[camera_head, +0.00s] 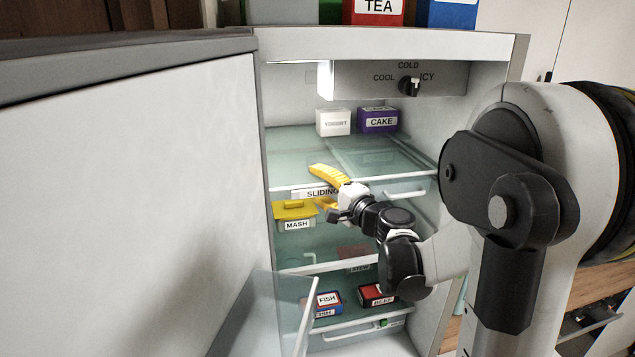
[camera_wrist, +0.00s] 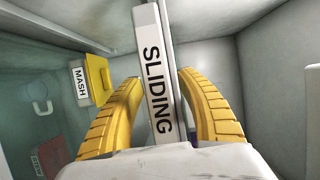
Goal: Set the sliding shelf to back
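The sliding shelf is a glass shelf (camera_head: 295,152) with a white front edge and a "SLIDING" label, inside the open fridge. In the wrist view its labelled front edge (camera_wrist: 157,85) runs between my two yellow fingers. My gripper (camera_head: 316,186) is at this front edge, with one finger above it and one below. The fingers (camera_wrist: 158,77) are apart, with the edge between them; I see no clear squeeze on it. The wrist partly hides the label's right end in the head view.
A white box (camera_head: 333,122) and a purple CAKE box (camera_head: 378,120) stand at the back. A yellow-lidded MASH tub (camera_head: 295,212) sits below, close to my lower finger; it also shows in the wrist view (camera_wrist: 95,78). FISH (camera_head: 327,300) and BEEF (camera_head: 374,294) boxes are lower down.

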